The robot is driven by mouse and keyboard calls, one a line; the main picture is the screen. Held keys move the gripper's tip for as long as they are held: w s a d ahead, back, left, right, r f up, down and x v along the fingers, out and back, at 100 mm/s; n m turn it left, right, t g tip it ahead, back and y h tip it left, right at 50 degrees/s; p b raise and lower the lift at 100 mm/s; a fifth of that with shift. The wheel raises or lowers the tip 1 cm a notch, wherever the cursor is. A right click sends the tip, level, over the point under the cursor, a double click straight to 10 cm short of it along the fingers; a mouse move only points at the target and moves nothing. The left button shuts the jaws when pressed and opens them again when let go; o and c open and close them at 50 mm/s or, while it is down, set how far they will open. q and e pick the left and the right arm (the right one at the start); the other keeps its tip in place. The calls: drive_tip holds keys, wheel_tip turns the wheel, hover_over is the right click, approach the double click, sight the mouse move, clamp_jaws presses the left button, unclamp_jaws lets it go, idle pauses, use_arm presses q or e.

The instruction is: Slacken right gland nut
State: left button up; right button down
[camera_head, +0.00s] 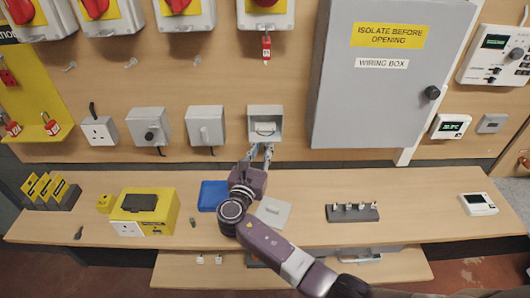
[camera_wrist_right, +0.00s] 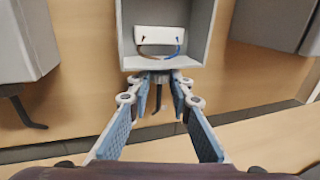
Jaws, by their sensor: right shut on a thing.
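An open grey box (camera_head: 265,125) is on the wooden wall. In the right wrist view the box (camera_wrist_right: 194,45) shows a white terminal block (camera_wrist_right: 160,40) with brown and blue wires. The gland nut (camera_wrist_right: 160,76) is a small grey piece under the box's bottom face, with a short dark cable below it. My right gripper (camera_head: 262,149) reaches up from below. In the wrist view its fingertips (camera_wrist_right: 159,82) are on either side of the gland nut, shut on it. The fingers partly hide the nut. My left gripper is not in view.
A grey wiring box (camera_head: 380,100) sticks out of the wall to the right. A closed grey box (camera_head: 205,126) is to the left. On the bench (camera_head: 410,205) are a blue tray (camera_head: 213,195), a loose grey cover (camera_head: 272,212) and a yellow case (camera_head: 145,210).

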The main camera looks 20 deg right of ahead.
drive_tip(key=shift+w+a+r+m+g+h+b, duration=0.1)
drive_tip(key=shift+m+g+h+b, duration=0.4)
drive_tip(key=shift+h+b, duration=0.1)
drive_tip(key=shift+w+a+m+g+h+b, duration=0.1)
drive_tip(key=shift+m+g+h+b, duration=0.3)
drive_tip(key=shift+m+h+b, duration=0.15)
drive_tip(key=shift+h, duration=0.25)
drive_tip(key=c, duration=2)
unclamp_jaws()
drive_tip(key=shift+c, duration=0.2)
